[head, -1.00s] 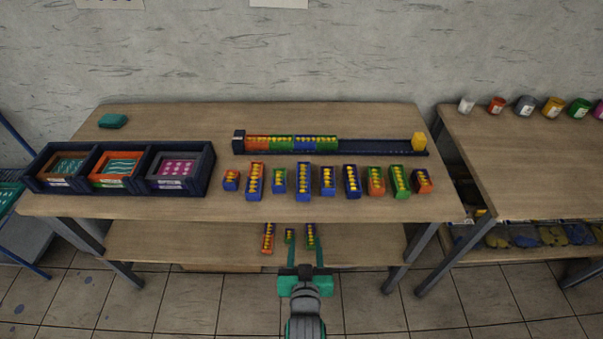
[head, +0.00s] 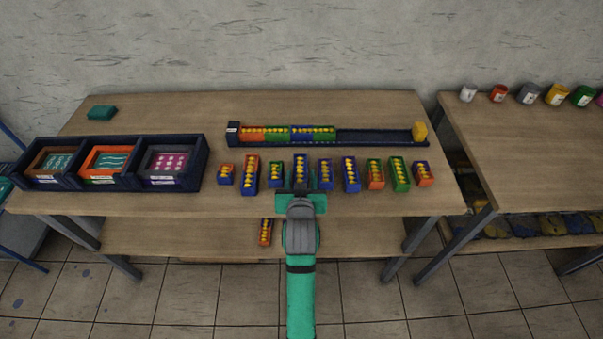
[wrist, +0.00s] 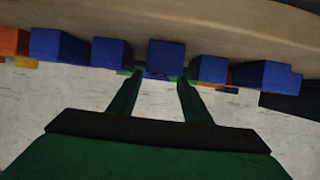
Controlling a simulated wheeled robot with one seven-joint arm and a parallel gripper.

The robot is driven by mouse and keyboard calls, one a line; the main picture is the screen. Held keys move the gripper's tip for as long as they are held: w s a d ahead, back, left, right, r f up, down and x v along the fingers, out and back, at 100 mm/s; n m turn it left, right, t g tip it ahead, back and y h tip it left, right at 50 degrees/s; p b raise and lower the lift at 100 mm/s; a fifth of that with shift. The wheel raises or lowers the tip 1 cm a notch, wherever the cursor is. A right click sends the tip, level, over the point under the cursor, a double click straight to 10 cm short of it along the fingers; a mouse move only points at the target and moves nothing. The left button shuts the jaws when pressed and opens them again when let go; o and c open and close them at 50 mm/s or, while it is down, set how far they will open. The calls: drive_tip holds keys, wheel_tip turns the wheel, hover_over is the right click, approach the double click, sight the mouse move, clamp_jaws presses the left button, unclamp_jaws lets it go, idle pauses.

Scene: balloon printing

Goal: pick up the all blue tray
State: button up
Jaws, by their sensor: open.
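A long blue tray (head: 300,168) with yellow pieces inside stands in the front row on the table, near its middle. It looks blue all over from here, but its near part is hidden by my gripper. My gripper (head: 300,181) is open and reaches in from the front edge, in line with this tray. In the wrist view a blue tray end (wrist: 166,56) lies just beyond and between the fingertips of my gripper (wrist: 160,76). I cannot tell whether the fingers touch it. Another mostly blue tray (head: 351,175) stands further right.
Close neighbours are a green-and-blue tray (head: 275,174) on the left and a small blue-looking tray (head: 325,174) on the right. A dark rack (head: 375,141) holding trays lies behind. A dark three-bay box (head: 126,183) stands left. A lower shelf (head: 180,237) runs beneath.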

sight(301, 173)
drive_tip(key=shift+w+a+f, duration=0.2)
drive_tip(key=shift+w+f, duration=0.15)
drive_tip(key=shift+w, duration=0.1)
drive_tip(key=x, duration=0.4)
drive_tip(key=shift+d+f, duration=0.15)
drive_tip(key=shift+d, duration=0.1)
drive_tip(key=shift+s, duration=0.1)
drive_tip(key=shift+a, duration=0.1)
drive_tip(key=c, duration=0.9)
